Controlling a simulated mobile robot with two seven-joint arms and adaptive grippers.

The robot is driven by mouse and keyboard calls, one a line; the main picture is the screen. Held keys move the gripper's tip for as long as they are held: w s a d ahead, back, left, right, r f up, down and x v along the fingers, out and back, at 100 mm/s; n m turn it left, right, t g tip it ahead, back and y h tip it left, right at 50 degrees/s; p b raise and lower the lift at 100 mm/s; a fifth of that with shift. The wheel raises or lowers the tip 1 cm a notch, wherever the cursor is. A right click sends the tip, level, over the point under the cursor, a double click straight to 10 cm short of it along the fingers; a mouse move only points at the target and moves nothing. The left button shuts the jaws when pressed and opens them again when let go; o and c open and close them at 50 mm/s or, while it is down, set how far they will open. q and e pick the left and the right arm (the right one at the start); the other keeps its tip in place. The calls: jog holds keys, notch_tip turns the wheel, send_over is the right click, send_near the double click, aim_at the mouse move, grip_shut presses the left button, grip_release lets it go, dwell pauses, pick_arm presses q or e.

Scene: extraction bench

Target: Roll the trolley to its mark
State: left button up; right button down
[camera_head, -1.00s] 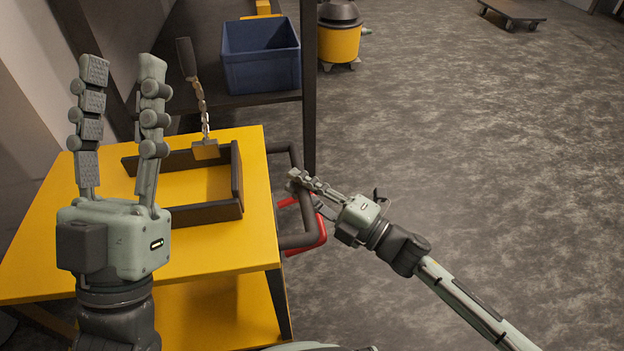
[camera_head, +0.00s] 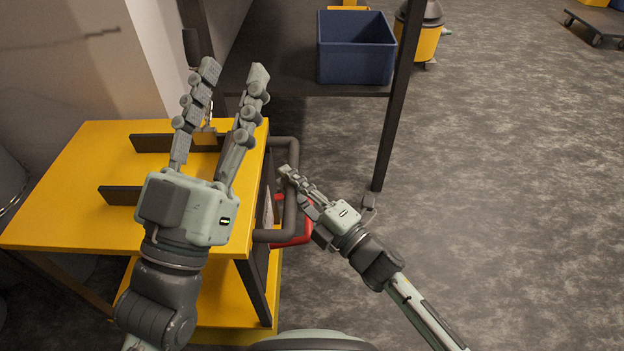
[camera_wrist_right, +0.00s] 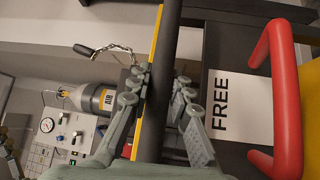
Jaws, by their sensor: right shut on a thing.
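The trolley (camera_head: 85,190) has a yellow top with dark rails and a yellow lower shelf. Its dark tubular handle (camera_head: 290,212) is on its right side, with a red bar (camera_head: 292,241) beside it. My right gripper (camera_head: 287,174) is shut on the handle; in the right wrist view its fingers (camera_wrist_right: 163,85) lie on either side of the dark bar. There the red bar (camera_wrist_right: 283,95) stands beside a white label reading FREE (camera_wrist_right: 229,105). My left gripper (camera_head: 234,70) is open and empty above the trolley top, hiding part of it. No floor mark shows.
A dark shelf with a blue bin (camera_head: 355,60) stands behind the trolley; its post (camera_head: 392,120) rises close by. A wall (camera_head: 165,50) is behind left. A yellow vacuum (camera_head: 424,42) and low dolly (camera_head: 596,25) stand farther back. Floor at the right is clear.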

pick_arm(q)
jog(key=shift+a, duration=0.2)
pick_arm(e)
jog(key=shift+a, duration=1)
jog(key=c, duration=1.4)
grip_release()
pick_arm(q)
jog(key=shift+a, duration=0.1)
pick_arm(e)
jog(key=shift+o, duration=0.2)
jog(key=v, duration=1.2)
jog(key=shift+f, duration=0.1)
